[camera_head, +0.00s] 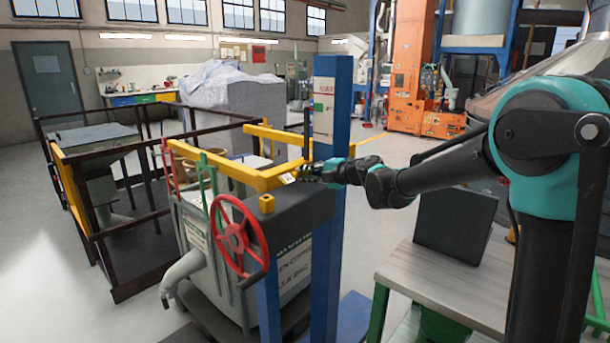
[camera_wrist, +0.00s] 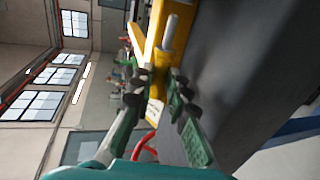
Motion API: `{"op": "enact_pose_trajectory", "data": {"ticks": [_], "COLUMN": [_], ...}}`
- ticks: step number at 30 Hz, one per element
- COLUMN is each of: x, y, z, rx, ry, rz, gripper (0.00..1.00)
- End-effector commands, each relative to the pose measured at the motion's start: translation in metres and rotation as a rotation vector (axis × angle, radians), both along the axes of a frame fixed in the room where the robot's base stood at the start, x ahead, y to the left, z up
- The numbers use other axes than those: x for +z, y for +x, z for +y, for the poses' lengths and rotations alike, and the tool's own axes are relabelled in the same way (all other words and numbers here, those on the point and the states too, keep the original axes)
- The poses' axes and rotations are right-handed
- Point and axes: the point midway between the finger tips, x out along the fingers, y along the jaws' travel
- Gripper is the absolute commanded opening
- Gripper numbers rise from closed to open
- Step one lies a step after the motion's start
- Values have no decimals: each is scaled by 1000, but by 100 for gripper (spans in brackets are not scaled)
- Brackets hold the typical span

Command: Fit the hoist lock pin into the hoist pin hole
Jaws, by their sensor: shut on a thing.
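My gripper (camera_head: 305,173) is at the yellow hoist frame (camera_head: 257,182), above the dark grey beam (camera_head: 300,208). In the wrist view, the jaws of my gripper (camera_wrist: 157,95) are closed in around a yellow part. A light grey round pin (camera_wrist: 169,33), which looks like the hoist lock pin, shows just beyond the fingertips, beside the yellow frame. A white tag (camera_wrist: 153,112) shows between the fingers. I cannot make out the hoist pin hole in either view.
A blue post (camera_head: 332,110) rises right behind the gripper. A red handwheel (camera_head: 238,238) and red and green levers stand left of the beam. A table (camera_head: 455,285) is at the right. Dark railings (camera_head: 120,250) stand at the left, with open floor beyond.

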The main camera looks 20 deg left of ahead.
Motion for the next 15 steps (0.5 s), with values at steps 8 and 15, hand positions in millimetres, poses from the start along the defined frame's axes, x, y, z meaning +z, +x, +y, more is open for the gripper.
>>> {"op": "enact_pose_trajectory", "data": {"ticks": [8, 15], "x": [0, 0], "y": [5, 10], "z": [-2, -4], "rx": [0, -1], "ry": [0, 0], "rz": [0, 0], "gripper": [0, 0]}}
